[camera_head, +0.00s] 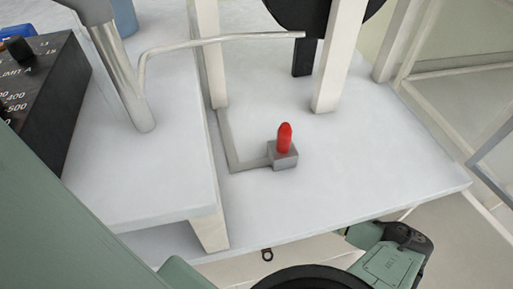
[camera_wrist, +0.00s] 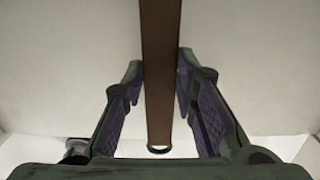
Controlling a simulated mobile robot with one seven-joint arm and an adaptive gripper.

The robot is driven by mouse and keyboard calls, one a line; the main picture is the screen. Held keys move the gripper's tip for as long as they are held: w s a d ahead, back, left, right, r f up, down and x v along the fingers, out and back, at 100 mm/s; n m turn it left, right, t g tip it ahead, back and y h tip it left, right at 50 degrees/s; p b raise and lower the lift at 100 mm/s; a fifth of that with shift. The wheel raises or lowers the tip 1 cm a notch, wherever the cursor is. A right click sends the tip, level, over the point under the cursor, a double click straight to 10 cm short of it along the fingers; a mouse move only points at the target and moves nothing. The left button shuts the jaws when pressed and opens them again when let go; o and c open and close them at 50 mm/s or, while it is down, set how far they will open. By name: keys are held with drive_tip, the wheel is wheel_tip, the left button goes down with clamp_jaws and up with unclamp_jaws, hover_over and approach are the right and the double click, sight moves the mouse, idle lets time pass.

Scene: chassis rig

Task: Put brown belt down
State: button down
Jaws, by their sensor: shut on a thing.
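The brown belt (camera_wrist: 160,85) shows in the wrist view as a long, narrow strip running from the top edge down between my fingers. Its lower end has a small rounded piece. My gripper (camera_wrist: 163,65) has one finger on each side of the belt and is shut on it. In the wrist view, a plain pale surface lies behind the belt; I cannot tell how far away it is. The belt cannot be made out in the head view.
A white table (camera_head: 360,165) has a clear area at its right. A red-tipped grey block (camera_head: 284,158) stands there beside white posts (camera_head: 340,55).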

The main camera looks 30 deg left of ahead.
drive_tip(key=w+a, duration=0.3)
drive_tip(key=w, duration=0.1)
drive_tip(key=shift+a+f+b, duration=0.25)
drive_tip(key=shift+f+b, duration=0.6)
drive_tip(key=shift+f, duration=1.15)
drive_tip(key=shift+f, duration=0.15)
drive_tip(key=c, duration=1.3)
unclamp_jaws()
wheel_tip(320, 180, up, 12)
drive_tip(key=p, duration=0.3)
drive_tip(key=shift+r, duration=0.2)
